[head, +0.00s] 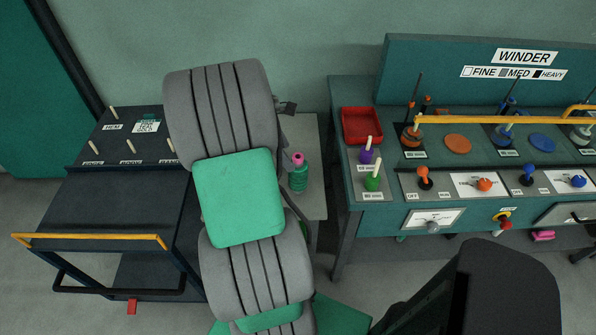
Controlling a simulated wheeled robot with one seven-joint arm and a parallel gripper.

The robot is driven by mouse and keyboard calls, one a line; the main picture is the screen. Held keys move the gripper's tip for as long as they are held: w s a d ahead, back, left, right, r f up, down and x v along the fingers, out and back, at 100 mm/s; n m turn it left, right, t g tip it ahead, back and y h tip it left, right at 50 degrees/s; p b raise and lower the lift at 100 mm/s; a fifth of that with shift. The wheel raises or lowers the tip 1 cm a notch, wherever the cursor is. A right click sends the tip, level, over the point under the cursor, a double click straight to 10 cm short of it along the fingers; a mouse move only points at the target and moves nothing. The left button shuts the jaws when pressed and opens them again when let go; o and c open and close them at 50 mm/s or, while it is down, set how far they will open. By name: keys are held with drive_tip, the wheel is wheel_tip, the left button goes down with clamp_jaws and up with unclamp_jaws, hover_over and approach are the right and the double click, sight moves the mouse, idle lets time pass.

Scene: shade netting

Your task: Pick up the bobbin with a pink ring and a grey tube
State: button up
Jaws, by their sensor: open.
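A bobbin (298,178) wound in green, with a pink ring at its top, stands upright on a small grey side table (312,206) in the middle of the head view. A grey tube cannot be made out clearly at this size. My arm, with grey ribbed links and green covers, rises just left of the bobbin and hides part of the side table. Only a small dark part of my gripper (288,107) shows past the arm, above and behind the bobbin. It is open, apart from the bobbin, and its fingertips are mostly hidden.
A winder bench (352,222) stands close on the right, with a red tray (362,125), purple and green bobbins and several knobs. A dark cart (125,205) with pegs and a yellow handle stands on the left. A pink object (543,235) lies low at right.

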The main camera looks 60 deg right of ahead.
sight(301, 166)
drive_tip(key=x, duration=0.3)
drive_tip(key=s+x, duration=0.1)
drive_tip(key=x, duration=0.5)
drive_tip(key=shift+s+d+r+p, duration=0.3)
drive_tip(key=shift+d, duration=0.15)
drive_tip(key=shift+c, duration=0.3)
clamp_jaws()
